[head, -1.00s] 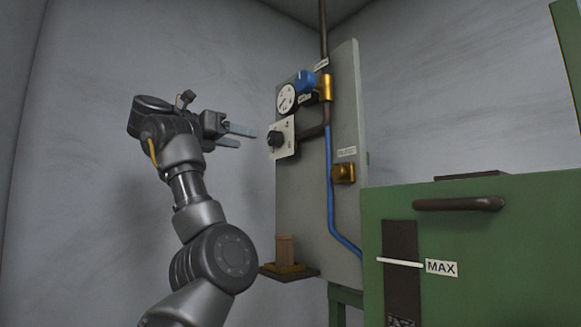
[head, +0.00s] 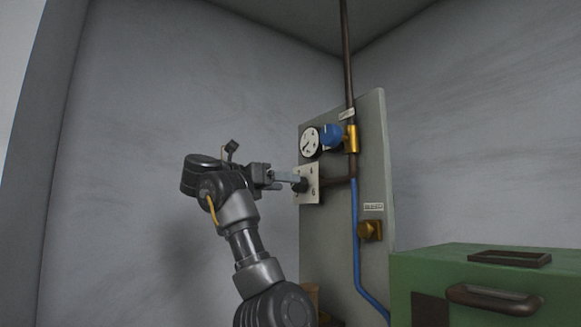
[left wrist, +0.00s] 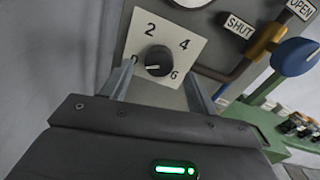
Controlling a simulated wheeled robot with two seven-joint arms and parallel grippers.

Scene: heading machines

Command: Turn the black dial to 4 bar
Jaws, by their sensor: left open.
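The black dial (head: 299,185) sits on a white plate (head: 313,188) on the grey panel. In the left wrist view the dial (left wrist: 158,58) shows with 2, 4 and 6 printed around it on the plate (left wrist: 190,22); the plate's lower left is partly behind a finger. Contact cannot be told. My right gripper is not in view.
Above the plate are a round gauge (head: 309,142), a blue knob (head: 332,136) and a brass valve (head: 352,139). A blue pipe (head: 357,240) runs down the panel (head: 375,170). A green machine (head: 450,262) stands at lower right. Free room lies left of the panel.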

